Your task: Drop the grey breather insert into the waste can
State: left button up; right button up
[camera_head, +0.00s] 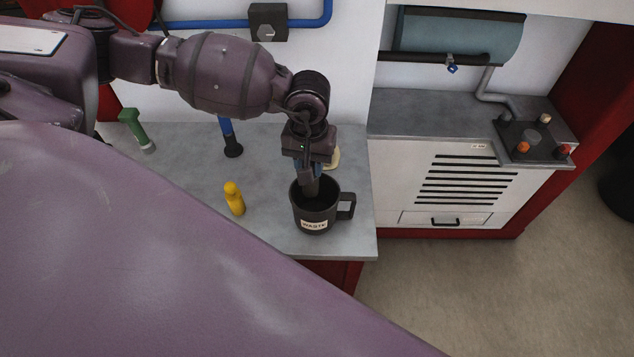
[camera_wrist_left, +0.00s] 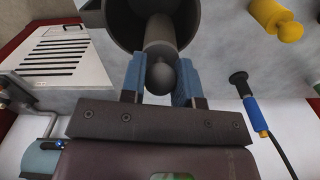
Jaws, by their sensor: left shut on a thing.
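The waste can (camera_head: 315,223) is a dark mug-shaped can with a handle and a "WASTE" label, standing on the grey counter. My left gripper (camera_head: 311,180) points down at its mouth. In the left wrist view my left gripper (camera_wrist_left: 160,85) has its blue fingers shut on the grey breather insert (camera_wrist_left: 160,38), a grey stem with a rounded end. The insert's far end reaches over or into the mouth of the waste can (camera_wrist_left: 118,22); how deep I cannot tell. My right gripper is not in view.
A beige item (camera_head: 333,159) lies partly hidden behind my gripper. A control box (camera_head: 535,142) sits at the right.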

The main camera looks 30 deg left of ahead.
pick_arm(q)
jog(key=shift+f, duration=0.6)
jog(key=o, duration=1.1)
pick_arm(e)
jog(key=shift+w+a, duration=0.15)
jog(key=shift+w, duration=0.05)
pick_arm(q)
notch_tip(320, 180, up, 9)
jog(key=shift+r+b, duration=0.2)
jog(key=shift+b, duration=0.6)
jog(key=shift+r, duration=0.7)
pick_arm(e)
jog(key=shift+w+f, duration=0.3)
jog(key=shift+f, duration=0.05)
